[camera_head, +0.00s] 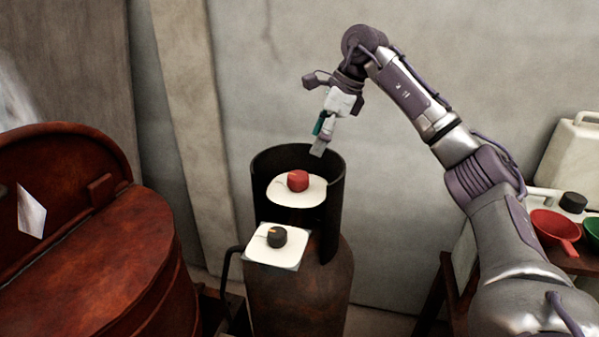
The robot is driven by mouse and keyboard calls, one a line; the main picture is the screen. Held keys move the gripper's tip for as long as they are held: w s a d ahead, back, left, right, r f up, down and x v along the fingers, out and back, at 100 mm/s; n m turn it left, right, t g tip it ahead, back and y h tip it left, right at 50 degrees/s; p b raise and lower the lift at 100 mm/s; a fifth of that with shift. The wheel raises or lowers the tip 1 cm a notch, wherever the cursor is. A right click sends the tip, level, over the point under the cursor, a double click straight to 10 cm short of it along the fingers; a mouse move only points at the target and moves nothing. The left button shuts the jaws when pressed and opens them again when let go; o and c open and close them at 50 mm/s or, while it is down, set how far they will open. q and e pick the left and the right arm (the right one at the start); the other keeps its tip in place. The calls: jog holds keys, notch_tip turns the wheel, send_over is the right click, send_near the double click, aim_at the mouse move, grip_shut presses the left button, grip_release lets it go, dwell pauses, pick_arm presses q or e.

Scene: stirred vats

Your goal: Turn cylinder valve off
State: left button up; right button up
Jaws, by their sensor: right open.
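A rusty brown gas cylinder (300,295) stands upright in the middle of the head view, with a dark open collar (336,190) around its top. Inside the collar a red knob (298,181) sits on a white plate (297,199). Lower and nearer, a black knob (277,237) with a small orange mark sits on a second white plate (272,257). My right gripper (318,147) is open and hangs above the collar's back right rim, apart from both knobs. Its fingers show edge-on. My left gripper is out of view.
A large rusty red vat (95,270) with a raised lid (75,150) fills the left. At the right a wooden table holds a red funnel (555,228), a green funnel (593,228) and a pale canister (575,160). A grey wall (290,80) stands close behind the cylinder.

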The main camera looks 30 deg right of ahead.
aim_at(300, 175)
jog(key=p+x, duration=0.2)
jog(key=x, duration=0.8)
jog(key=shift+d, duration=0.15)
jog(key=shift+w+a+f, duration=0.1)
jog(key=shift+a+f, duration=0.15)
jog(key=shift+f, duration=0.35)
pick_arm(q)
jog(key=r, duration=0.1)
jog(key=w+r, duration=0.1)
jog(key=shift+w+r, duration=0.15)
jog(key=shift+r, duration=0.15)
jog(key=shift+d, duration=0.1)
pick_arm(e)
jog(key=shift+c, duration=0.5)
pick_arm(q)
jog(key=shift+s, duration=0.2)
pick_arm(e)
jog(key=c, duration=1.1)
